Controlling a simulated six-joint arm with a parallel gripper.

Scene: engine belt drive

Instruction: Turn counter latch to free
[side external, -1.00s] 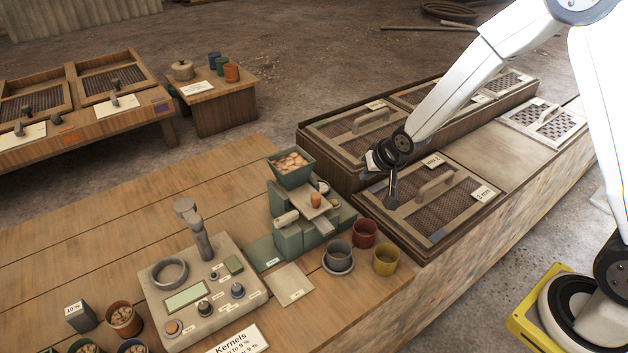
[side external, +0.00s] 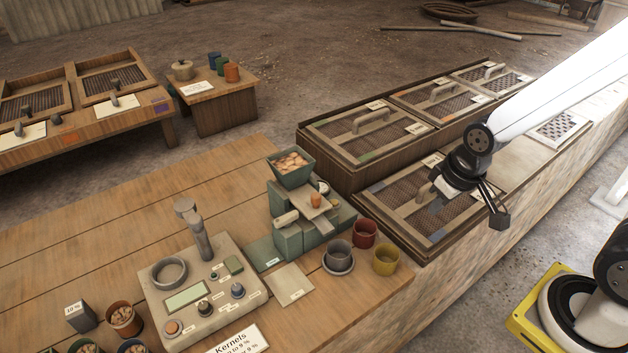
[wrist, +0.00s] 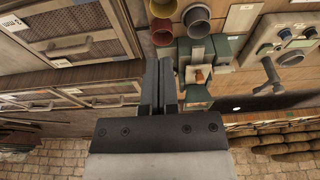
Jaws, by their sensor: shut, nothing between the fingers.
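A pale grey console (side external: 220,318) with a green display, several knobs and an upright grey post with a handle stands on the wooden bench. It also shows at the upper right of the wrist view (wrist: 288,62). No part is clearly readable as the counter latch; the small labels are too small to read. A green machine (side external: 290,240) with a hopper of kernels stands right of the console. My gripper (side external: 498,218) is shut and empty, above the right front side of the near mesh-lidded tray, well away from both. In the wrist view its fingers (wrist: 166,64) lie together.
Red (side external: 364,233), yellow (side external: 385,260) and grey (side external: 338,256) cups stand between the machine and the near mesh-lidded tray (side external: 410,205). More handled mesh trays (side external: 350,135) line the back. The bench left of the machine (side external: 150,220) is largely clear.

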